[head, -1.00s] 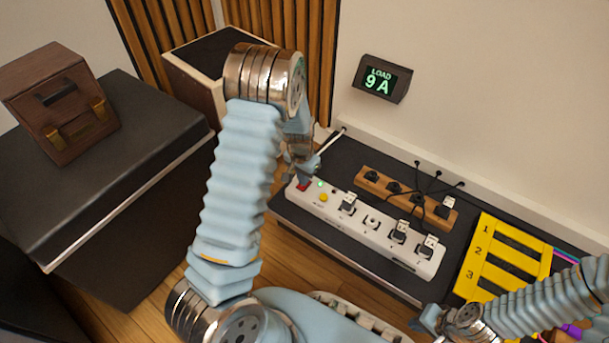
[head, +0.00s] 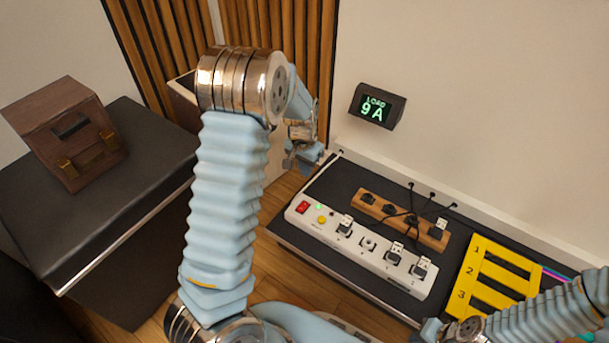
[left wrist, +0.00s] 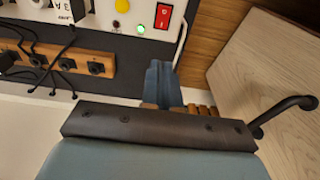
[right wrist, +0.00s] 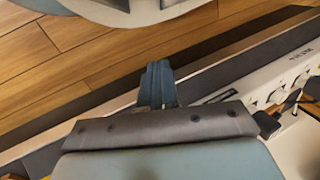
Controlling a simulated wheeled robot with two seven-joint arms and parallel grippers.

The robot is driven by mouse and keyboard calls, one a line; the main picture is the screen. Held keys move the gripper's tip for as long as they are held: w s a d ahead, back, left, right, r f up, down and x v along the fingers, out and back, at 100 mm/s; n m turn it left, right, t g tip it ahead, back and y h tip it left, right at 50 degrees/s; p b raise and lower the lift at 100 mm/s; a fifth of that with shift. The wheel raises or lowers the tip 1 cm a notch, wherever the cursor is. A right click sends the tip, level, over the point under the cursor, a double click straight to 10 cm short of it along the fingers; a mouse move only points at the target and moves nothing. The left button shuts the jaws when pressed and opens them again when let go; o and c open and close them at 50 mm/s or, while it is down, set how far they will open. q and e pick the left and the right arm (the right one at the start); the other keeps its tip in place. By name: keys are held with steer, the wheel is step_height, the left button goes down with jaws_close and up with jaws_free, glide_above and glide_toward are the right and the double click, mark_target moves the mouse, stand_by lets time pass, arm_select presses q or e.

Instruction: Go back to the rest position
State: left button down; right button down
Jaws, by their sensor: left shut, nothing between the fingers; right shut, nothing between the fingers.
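My left gripper (head: 306,158) is in the air at the left end of the white power strip, apart from it. In the left wrist view its blue fingers (left wrist: 162,85) are together and empty, below the strip's red switch (left wrist: 163,16). My right gripper (head: 428,332) is low at the right, near the front edge of the dark bench, partly cut off by the frame. In the right wrist view its fingers (right wrist: 157,85) are together with nothing between them, over the bench edge and wooden floor.
The white power strip (head: 330,232) holds several plugs. A brown case (head: 75,138) sits on a dark cabinet at left.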

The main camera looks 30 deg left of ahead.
arm_select(q)
steer(key=shift+r, duration=0.2)
stand_by(0.4)
steer(key=s+d+f+h+p, duration=0.2)
steer(key=s+d+f+p, duration=0.4)
steer(key=s+d+f, duration=0.3)
steer(key=s+d+r+n+h+p, duration=0.1)
steer(key=s+d+n+h+p, duration=0.1)
steer(key=s+d, duration=1)
steer(key=shift+s+n+p, duration=0.3)
steer(key=shift+s+p, duration=0.15)
steer(key=shift+p, duration=0.45)
